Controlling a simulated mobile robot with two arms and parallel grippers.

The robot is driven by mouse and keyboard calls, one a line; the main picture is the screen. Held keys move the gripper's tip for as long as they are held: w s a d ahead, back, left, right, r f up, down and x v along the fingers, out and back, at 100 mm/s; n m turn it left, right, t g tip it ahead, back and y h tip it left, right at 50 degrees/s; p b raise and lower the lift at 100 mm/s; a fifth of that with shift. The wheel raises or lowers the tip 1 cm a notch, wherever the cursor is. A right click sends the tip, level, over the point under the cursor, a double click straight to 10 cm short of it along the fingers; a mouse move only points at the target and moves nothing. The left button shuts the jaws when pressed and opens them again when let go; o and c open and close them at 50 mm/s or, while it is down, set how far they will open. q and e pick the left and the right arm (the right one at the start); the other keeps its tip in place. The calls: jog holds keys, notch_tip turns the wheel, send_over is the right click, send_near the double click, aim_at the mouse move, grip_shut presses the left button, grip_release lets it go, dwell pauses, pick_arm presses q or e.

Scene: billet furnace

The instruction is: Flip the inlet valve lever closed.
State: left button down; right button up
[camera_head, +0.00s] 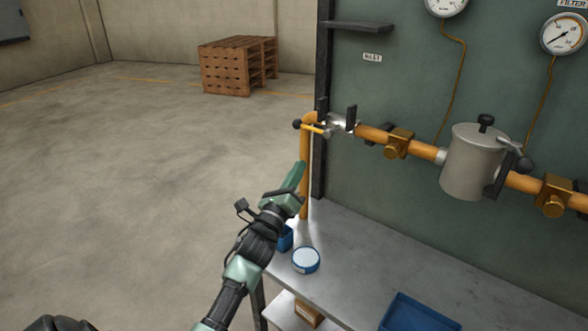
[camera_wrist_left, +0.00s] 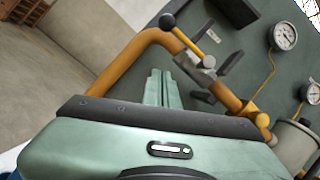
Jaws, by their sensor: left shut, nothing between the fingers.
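The inlet valve (camera_head: 340,124) is a silver body on the orange pipe, near its left bend. Its yellow lever (camera_head: 314,128) ends in a black ball at the left and lies roughly along the pipe. The lever also shows at the top of the left wrist view (camera_wrist_left: 186,38). My left gripper (camera_head: 298,166) is shut and empty, below the lever and near the vertical pipe. In the left wrist view its fingers (camera_wrist_left: 160,74) point up toward the pipe bend, apart from the lever. My right gripper is not in view.
The pipe (camera_head: 376,135) runs right to a grey strainer (camera_head: 472,165) along a green panel. Below is a grey bench (camera_head: 365,260) with a round blue-rimmed tin (camera_head: 306,261) and a blue tray (camera_head: 418,314). Open floor lies left, with pallets (camera_head: 232,67) far back.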

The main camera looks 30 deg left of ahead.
aim_at(311, 128)
pick_arm(q)
jog(key=w+a+r+p, duration=0.3)
jog(key=w+r, duration=0.2)
jog(key=shift+w+r, duration=0.15)
jog(key=shift+r, duration=0.05)
jog(key=shift+a, duration=0.15)
dwell(0.3)
